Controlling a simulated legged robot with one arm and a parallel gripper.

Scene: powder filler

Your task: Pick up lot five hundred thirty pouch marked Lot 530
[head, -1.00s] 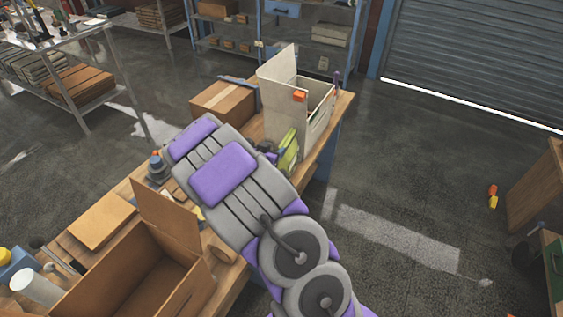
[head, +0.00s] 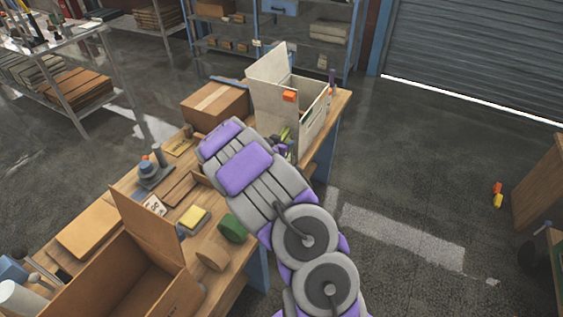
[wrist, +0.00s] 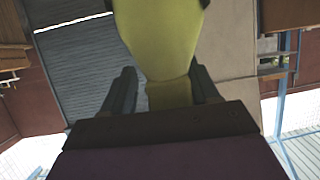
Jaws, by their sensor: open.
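A yellow-green pouch (wrist: 165,35) fills the top middle of the wrist view, between and beyond the two dark fingers of my gripper (wrist: 163,78). The fingers stand apart, one on each side of its narrower lower part; I cannot tell whether they touch it. No lot marking is readable on it. In the head view only a small part of the pouch (head: 285,134) shows, beside the white box, with my arm hiding the rest. My gripper is mostly hidden there too.
The wooden bench holds an open white box (head: 310,125), a closed carton (head: 214,105), an open carton (head: 150,255), a green roll (head: 232,229), a tan roll (head: 212,256) and a yellow block (head: 194,216). Clear floor (head: 420,190) lies to the right.

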